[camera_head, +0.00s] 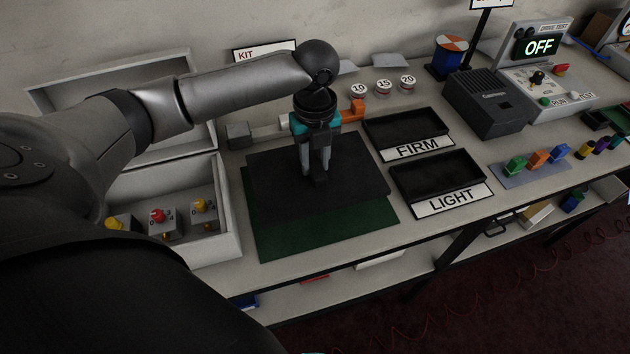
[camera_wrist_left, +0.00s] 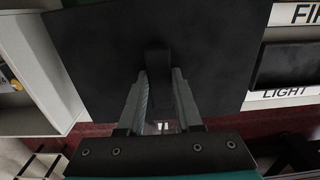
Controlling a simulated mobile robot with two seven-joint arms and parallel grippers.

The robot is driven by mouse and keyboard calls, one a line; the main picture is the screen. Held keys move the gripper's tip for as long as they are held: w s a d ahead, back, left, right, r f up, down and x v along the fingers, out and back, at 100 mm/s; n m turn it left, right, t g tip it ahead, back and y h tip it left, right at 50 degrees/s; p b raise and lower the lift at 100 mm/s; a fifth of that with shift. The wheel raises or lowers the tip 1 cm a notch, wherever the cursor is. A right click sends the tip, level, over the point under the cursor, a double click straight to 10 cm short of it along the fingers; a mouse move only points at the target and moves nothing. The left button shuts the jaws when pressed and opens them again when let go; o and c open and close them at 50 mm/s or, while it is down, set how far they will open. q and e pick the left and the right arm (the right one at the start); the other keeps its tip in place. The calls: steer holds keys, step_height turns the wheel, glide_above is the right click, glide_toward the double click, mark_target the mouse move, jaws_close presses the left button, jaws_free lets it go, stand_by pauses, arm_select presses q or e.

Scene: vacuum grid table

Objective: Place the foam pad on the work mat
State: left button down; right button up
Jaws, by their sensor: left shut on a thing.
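The foam pad (camera_head: 275,185) is a flat, dark square with a small raised block at its middle. It lies level over the green work mat (camera_head: 325,235), covering the back part and leaving a green strip at the front. I cannot tell if it touches the mat or hangs just above it. My left gripper (camera_head: 316,180) points down, shut on the raised block. In the left wrist view the pad (camera_wrist_left: 215,60) fills the middle, with the fingertips (camera_wrist_left: 158,75) at its block. My right gripper is not in view.
Black trays marked FIRM (camera_head: 405,130) and LIGHT (camera_head: 435,175) stand right of the pad. An open white case (camera_head: 225,215) with coloured knobs stands close on the left. Round weights (camera_head: 383,88) and an orange-ended bar (camera_head: 357,108) lie behind. The table's front edge is near.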

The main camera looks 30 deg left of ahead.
mark_target(315, 163)
arm_select(q)
steer(key=shift+f+b, duration=0.55)
steer(key=shift+f, duration=2.55)
steer(key=shift+f, duration=0.15)
steer(key=c, duration=0.6)
jaws_free()
step_height(315, 163, up, 12)
steer(key=shift+r+p, duration=0.2)
steer(key=shift+p, duration=1)
